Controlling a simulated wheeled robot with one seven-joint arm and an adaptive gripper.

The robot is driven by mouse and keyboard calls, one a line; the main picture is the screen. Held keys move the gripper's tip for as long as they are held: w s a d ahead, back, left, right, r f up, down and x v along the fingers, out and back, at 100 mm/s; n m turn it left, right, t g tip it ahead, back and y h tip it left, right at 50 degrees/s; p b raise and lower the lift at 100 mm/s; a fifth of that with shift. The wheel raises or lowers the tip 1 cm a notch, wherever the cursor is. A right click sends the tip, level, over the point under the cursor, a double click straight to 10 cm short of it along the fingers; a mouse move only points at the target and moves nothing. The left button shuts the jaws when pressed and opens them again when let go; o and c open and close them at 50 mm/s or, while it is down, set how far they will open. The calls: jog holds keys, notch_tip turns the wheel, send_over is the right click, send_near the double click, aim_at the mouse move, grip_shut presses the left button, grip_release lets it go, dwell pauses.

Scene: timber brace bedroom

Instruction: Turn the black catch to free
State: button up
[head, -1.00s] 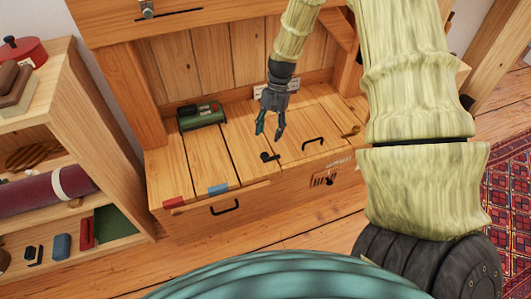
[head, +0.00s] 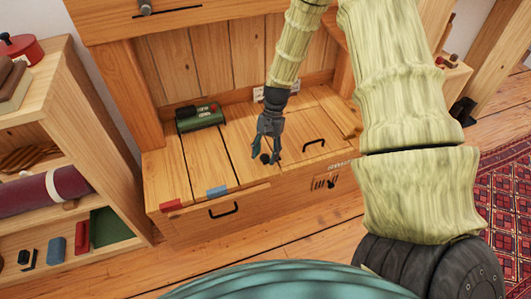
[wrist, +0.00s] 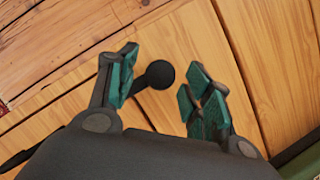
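The black catch (wrist: 158,75) is a round dark knob with a short arm, set on the plank top of the wooden chest. In the wrist view it lies between the two teal-padded fingers of my gripper (wrist: 160,92), its arm reaching toward the left finger. The right finger stands apart from it; whether the left finger touches the arm, I cannot tell. In the head view my gripper (head: 265,158) points down over the catch (head: 265,158), which is partly hidden by the fingers. My gripper is open.
A green device (head: 200,117) stands at the chest's back left. A black handle (head: 314,144) is on the lid to the right, another (head: 224,210) on the front drawer. Red (head: 171,204) and blue (head: 217,191) pieces sit on the front edge. A shelf (head: 95,130) stands left.

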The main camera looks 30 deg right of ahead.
jog(key=c, duration=0.9)
